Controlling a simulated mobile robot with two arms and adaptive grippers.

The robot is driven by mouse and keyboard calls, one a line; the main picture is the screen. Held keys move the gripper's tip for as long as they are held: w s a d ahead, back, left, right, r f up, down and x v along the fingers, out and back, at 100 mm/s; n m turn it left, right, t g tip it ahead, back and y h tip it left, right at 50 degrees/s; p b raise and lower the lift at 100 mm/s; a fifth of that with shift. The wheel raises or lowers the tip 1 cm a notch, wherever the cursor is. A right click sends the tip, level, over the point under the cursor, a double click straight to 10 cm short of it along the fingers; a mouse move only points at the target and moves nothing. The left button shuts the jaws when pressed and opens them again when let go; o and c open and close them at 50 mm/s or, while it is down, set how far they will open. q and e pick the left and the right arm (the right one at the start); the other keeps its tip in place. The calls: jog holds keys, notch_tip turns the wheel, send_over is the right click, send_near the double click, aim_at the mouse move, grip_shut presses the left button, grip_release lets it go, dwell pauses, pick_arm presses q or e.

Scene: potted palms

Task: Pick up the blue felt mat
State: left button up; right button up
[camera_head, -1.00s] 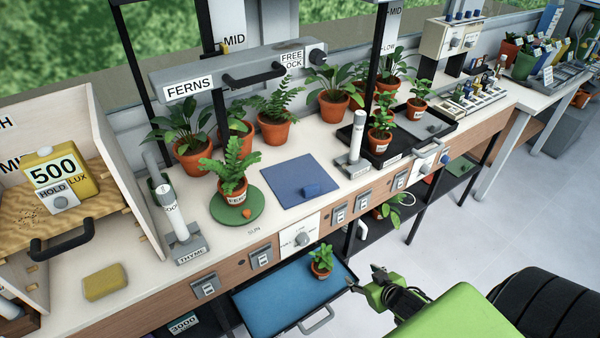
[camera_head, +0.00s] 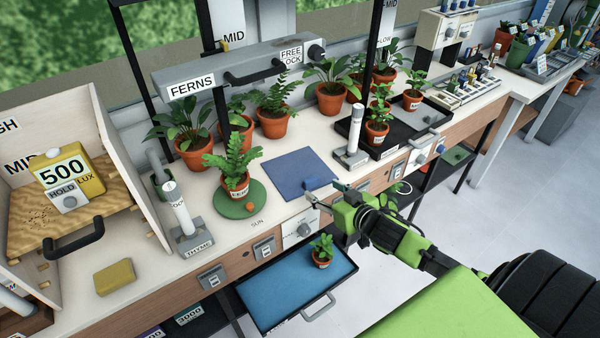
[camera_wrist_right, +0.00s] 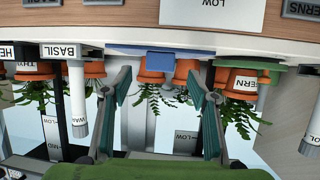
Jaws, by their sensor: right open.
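The blue felt mat (camera_head: 292,170) lies flat on the white bench top, to the right of a round green mat (camera_head: 252,206). A small blue block (camera_head: 314,184) sits at its near right corner. My right gripper (camera_head: 325,193) is open and empty at the bench's front edge, just beside that block. In the right wrist view, which looks upside down, the mat (camera_wrist_right: 127,48) shows as a thin strip edge-on beyond the spread fingers (camera_wrist_right: 160,95), with the block (camera_wrist_right: 178,60) roughly between them. Contact cannot be told. My left gripper is out of view.
A potted fern (camera_head: 234,175) stands on the green mat. A white cylinder post (camera_head: 354,132) and a black tray (camera_head: 400,142) with pots are to the right. Below, an open blue drawer (camera_head: 275,290) holds a small plant (camera_head: 321,252).

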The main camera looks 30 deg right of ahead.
aim_at(313, 183)
jog(key=shift+p+x, duration=0.4)
jog(key=shift+x, duration=2.95)
jog(key=shift+r, duration=0.15)
jog(key=c, duration=1.2)
